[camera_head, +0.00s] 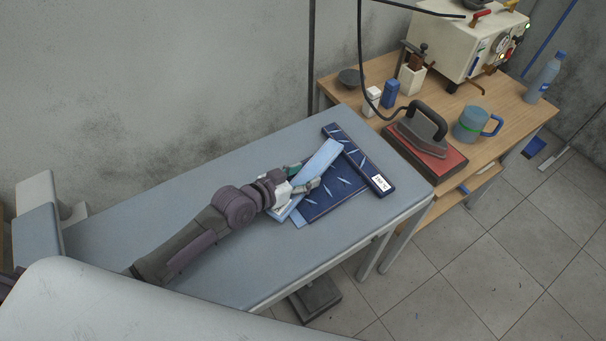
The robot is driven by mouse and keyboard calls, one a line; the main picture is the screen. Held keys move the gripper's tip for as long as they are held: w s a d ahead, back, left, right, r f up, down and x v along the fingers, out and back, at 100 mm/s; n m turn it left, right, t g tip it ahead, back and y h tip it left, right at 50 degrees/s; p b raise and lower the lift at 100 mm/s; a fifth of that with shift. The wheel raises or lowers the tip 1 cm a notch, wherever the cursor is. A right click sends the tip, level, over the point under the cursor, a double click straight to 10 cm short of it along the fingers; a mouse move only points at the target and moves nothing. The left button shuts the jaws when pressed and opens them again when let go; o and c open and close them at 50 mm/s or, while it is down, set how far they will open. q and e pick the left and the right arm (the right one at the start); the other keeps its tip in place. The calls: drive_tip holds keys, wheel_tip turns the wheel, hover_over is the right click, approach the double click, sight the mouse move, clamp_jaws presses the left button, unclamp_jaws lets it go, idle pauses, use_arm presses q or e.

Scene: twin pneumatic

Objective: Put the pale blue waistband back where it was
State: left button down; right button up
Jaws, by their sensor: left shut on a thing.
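The pale blue waistband (317,164) is a flat light strip. It lies at a slant over a dark blue patterned cloth (337,197) near the right end of the grey-blue ironing table (180,213). My left gripper (306,187) comes in from the left and is shut on the waistband near its lower part, which the fingers partly hide. Whether the strip touches the cloth all along is unclear. More light blue fabric (285,212) shows under and beside the gripper. My right gripper is not in view.
A dark blue bar with a white label (379,181) lies along the cloth's right edge. A wooden side table (470,155) behind holds an iron on a red pad (435,160), a blue mug (472,125), a bottle (545,78) and a cream boiler (455,50). The table's left part is clear.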

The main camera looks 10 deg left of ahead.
use_arm(q)
drive_tip(key=shift+f, duration=0.35)
drive_tip(key=c, duration=0.7)
unclamp_jaws()
drive_tip(key=o, duration=0.3)
drive_tip(key=shift+o, duration=0.2)
drive_tip(key=shift+r, duration=0.15)
